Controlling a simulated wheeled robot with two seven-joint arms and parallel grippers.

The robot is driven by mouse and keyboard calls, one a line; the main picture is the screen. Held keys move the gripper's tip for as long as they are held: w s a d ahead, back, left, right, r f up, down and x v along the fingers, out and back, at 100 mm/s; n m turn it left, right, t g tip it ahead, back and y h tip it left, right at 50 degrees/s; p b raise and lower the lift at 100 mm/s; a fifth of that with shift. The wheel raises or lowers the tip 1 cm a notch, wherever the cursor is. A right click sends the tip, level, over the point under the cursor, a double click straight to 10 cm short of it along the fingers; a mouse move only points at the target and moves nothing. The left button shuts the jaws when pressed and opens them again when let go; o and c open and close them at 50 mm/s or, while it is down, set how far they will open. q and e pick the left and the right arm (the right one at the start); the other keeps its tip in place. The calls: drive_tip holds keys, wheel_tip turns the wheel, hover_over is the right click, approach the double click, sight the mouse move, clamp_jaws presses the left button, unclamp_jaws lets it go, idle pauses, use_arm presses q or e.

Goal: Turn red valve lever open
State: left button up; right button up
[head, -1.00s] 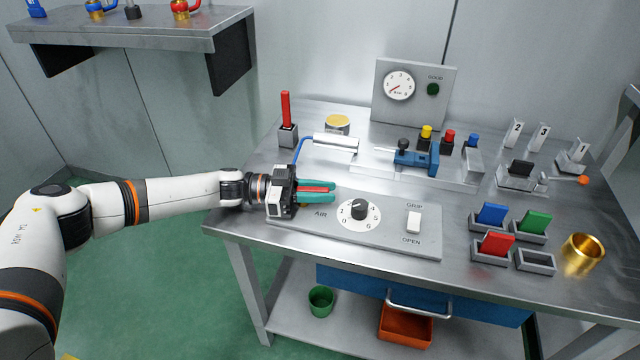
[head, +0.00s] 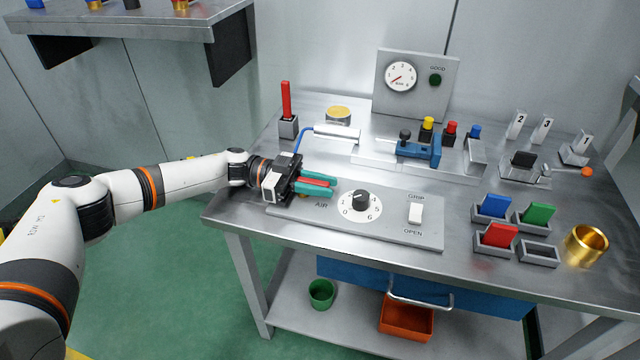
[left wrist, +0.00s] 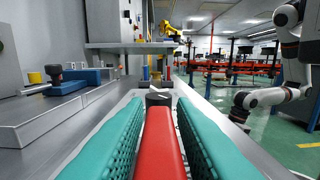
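The red valve lever (left wrist: 160,145) lies between the two teal fingers of my left gripper (head: 316,187). In the left wrist view the fingers flank the red lever closely on both sides, with no clear gap, so the gripper looks shut on it. In the head view only a red strip of the lever shows between the fingers, at the left end of the grey panel marked AIR (head: 400,228). A small brass-coloured part shows under the fingers; most of the valve is hidden by the gripper.
A black knob on a white dial (head: 360,202) and a white switch (head: 415,212) sit to the right on the panel. Behind stand an upright red bar in a grey block (head: 287,105), a silver cylinder (head: 337,134) and a pressure gauge (head: 401,76).

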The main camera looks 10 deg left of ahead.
sight(297, 180)
use_arm(q)
drive_tip(key=shift+o, duration=1.2)
drive_tip(key=shift+d+r, duration=0.1)
